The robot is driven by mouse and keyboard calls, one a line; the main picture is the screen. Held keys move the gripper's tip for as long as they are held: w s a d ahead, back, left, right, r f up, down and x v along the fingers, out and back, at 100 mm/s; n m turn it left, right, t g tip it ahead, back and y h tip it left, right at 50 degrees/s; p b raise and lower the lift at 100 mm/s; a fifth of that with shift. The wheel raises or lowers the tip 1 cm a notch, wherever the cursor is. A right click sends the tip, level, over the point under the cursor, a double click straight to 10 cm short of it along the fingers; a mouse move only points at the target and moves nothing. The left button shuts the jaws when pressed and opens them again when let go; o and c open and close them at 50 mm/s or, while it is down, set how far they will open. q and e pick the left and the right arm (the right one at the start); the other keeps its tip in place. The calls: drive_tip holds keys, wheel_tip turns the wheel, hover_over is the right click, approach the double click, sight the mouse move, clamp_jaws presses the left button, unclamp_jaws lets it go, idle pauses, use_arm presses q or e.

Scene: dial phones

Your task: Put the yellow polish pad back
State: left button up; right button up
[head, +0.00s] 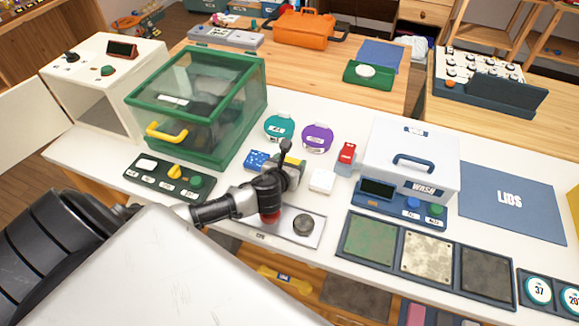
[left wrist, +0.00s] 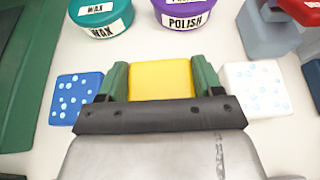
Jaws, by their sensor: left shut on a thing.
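The yellow polish pad (left wrist: 160,80) sits between the two green fingers of my left gripper (left wrist: 161,78) in the left wrist view. My left gripper is shut on it, at the white table between a blue speckled pad (left wrist: 77,98) and a white speckled pad (left wrist: 255,88). In the head view my left gripper (head: 287,168) hides most of the yellow pad. The purple POLISH tub (left wrist: 187,14) stands just beyond it. I cannot tell whether the pad touches the table. My right gripper is not in view.
A teal WAX tub (head: 279,126) stands beside the purple tub. A red-topped grey item (head: 346,157) and the white WASH box (head: 412,160) are to the right. A green-framed clear box (head: 200,100) is on the left. A tray (head: 303,226) lies in front.

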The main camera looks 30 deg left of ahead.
use_arm(q)
drive_tip(key=shift+f, duration=0.7)
drive_tip(key=o, duration=0.9)
drive_tip(key=shift+f, duration=0.15)
drive_tip(key=shift+o, duration=0.2)
drive_tip(key=shift+r, duration=0.2)
drive_tip(key=v, duration=1.2)
drive_tip(key=shift+d, duration=0.1)
drive_tip(key=shift+f, duration=0.15)
